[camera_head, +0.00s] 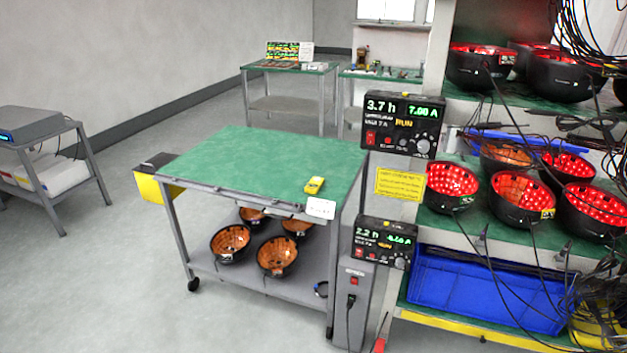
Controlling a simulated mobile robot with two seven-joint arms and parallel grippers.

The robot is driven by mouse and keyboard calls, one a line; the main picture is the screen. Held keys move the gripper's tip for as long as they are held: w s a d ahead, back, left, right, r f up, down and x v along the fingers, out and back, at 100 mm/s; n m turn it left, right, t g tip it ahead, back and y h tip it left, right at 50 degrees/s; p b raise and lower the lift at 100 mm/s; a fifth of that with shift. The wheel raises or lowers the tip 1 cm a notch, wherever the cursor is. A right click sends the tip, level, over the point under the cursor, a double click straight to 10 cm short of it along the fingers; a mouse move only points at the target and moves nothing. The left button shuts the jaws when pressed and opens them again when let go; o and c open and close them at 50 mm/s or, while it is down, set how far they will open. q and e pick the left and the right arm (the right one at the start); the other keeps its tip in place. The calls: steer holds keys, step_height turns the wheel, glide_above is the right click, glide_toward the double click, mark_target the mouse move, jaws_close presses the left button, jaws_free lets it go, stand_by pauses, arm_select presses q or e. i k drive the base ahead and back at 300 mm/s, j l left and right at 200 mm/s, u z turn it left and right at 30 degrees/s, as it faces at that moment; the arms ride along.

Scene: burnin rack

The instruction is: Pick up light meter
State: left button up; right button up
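A small yellow handheld device (314,185), which looks like the light meter, lies on the green top of a wheeled cart (250,158). It sits near the cart's front right corner, just above a white label (320,208) on the edge. Nothing is touching it from above. Neither of my grippers shows in the head view.
A rack (470,232) with red-lit bowls, loose black cables and a blue bin (485,290) stands right of the cart. Power supply units (403,124) are mounted beside the cart's right edge. Bowls (277,256) sit on the cart's lower shelf.

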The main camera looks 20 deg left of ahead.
mark_target(315, 183)
steer(key=i+j+z, duration=0.1)
steer(key=j, duration=0.6)
steer(key=i+j+z, duration=0.1)
steer(key=i+j, duration=0.15)
steer(key=j, duration=0.45)
steer(key=i+j+z, duration=0.1)
steer(key=j, duration=0.65)
steer(key=i+j, duration=0.1)
steer(key=j, duration=0.65)
steer(key=i+j+z, duration=0.15)
steer(key=j, duration=0.55)
